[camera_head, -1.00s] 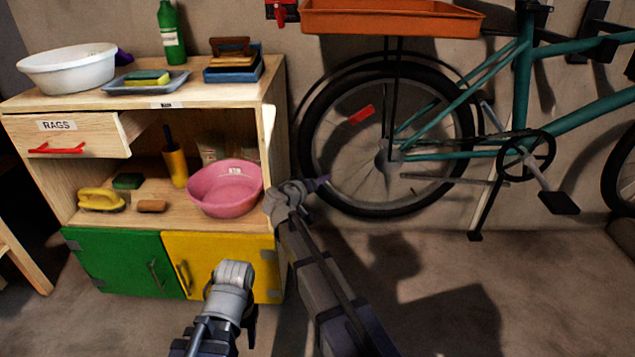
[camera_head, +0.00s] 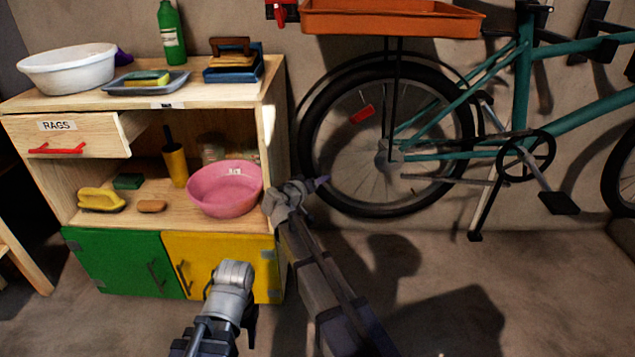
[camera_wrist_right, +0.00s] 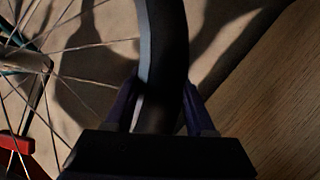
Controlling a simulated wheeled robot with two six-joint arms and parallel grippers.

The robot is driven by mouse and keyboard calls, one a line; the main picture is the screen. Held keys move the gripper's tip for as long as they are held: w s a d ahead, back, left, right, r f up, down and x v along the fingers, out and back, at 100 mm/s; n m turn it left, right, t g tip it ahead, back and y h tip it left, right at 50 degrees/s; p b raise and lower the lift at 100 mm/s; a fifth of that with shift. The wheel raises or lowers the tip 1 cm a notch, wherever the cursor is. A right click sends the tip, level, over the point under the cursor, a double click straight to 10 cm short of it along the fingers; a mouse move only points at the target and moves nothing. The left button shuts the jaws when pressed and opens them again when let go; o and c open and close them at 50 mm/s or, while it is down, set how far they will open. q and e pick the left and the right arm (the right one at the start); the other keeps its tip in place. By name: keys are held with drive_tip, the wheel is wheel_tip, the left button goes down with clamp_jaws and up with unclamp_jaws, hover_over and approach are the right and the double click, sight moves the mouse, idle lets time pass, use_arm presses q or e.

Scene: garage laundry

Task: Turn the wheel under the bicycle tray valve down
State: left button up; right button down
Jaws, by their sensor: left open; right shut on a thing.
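The bicycle's rear wheel (camera_head: 341,193) stands under the orange tray (camera_head: 395,17). A red reflector (camera_head: 363,114) sits on its spokes, up and left of the hub. I cannot make out the valve. My right gripper (camera_head: 318,183) is at the wheel's lower left rim. In the right wrist view its two fingers (camera_wrist_right: 160,108) are shut on the dark tyre (camera_wrist_right: 165,60), one on each side. The reflector shows there too (camera_wrist_right: 18,146). My left gripper (camera_head: 247,322) is open, low in front of the yellow door, away from the wheel; its fingers show poorly.
A wooden cabinet (camera_head: 280,120) stands close left of the wheel, with a pink basin (camera_head: 225,190) on its shelf. The teal bicycle frame (camera_head: 523,75), a pedal (camera_head: 559,203) and the kickstand (camera_head: 480,212) are right. The floor below the wheel is clear.

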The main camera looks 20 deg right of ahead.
sight(305, 142)
drive_tip(key=a+r+m+y+p, duration=0.1)
drive_tip(key=r+p, duration=0.3)
drive_tip(key=p, duration=0.1)
drive_tip(key=a+r+m+y+p, duration=0.1)
drive_tip(key=r+p, duration=0.3)
drive_tip(key=p, duration=0.1)
drive_tip(key=r+m+y+p, duration=0.1)
drive_tip(key=r+p, duration=0.3)
drive_tip(key=p, duration=0.1)
drive_tip(key=shift+w+a+m+y+p, duration=0.4)
drive_tip(key=shift+r+y+p, duration=0.3)
drive_tip(key=shift+r+p, duration=0.35)
drive_tip(key=shift+p, duration=0.15)
drive_tip(key=shift+c, duration=1.3)
unclamp_jaws()
drive_tip(key=p+v, duration=0.4)
drive_tip(key=v, duration=0.3)
drive_tip(key=shift+s+a+r, duration=0.1)
drive_tip(key=shift+s+r, duration=0.1)
drive_tip(key=shift+s, duration=0.1)
